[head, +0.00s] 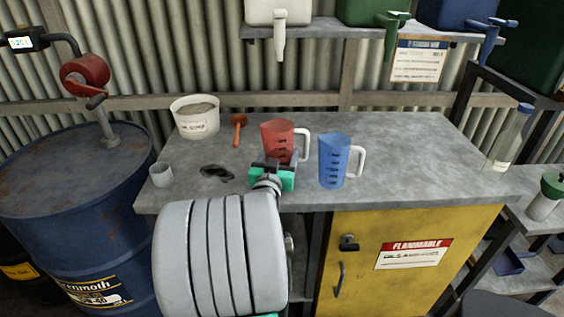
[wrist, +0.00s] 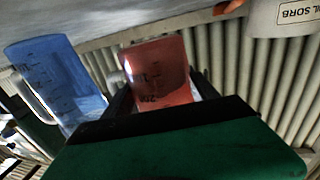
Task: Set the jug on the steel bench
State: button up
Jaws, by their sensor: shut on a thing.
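A red translucent measuring jug (head: 278,138) with a white handle is upright at the middle of the steel bench (head: 400,145). My gripper (head: 273,168) is at its near side and is shut on it. In the wrist view, which is turned over, the red jug (wrist: 158,72) sits between the dark fingers (wrist: 160,103). I cannot tell whether its base touches the bench. A similar blue jug (head: 333,160) stands upright on the bench just to the right, apart from my gripper. It also shows in the wrist view (wrist: 55,80).
A white tub (head: 196,124), a red-handled tool (head: 239,128), a grey cup (head: 161,175) and a dark stain (head: 216,172) are on the bench's left. A clear bottle (head: 508,140) stands at the right end. The bench between blue jug and bottle is clear. A shelf with dispensers (head: 375,32) hangs above.

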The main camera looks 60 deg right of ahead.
jog(key=shift+s+d+f+b, duration=0.15)
jog(key=shift+f+b, duration=0.2)
jog(key=shift+f, duration=1.4)
jog(key=shift+f, duration=0.1)
jog(key=shift+f, duration=0.15)
jog(key=o, duration=1.8)
jog(key=shift+o, duration=0.2)
jog(key=shift+r, duration=0.35)
jog(key=b+v, duration=0.2)
jog(key=v, duration=1)
jog(key=shift+f+b, duration=0.2)
jog(key=shift+b, duration=0.2)
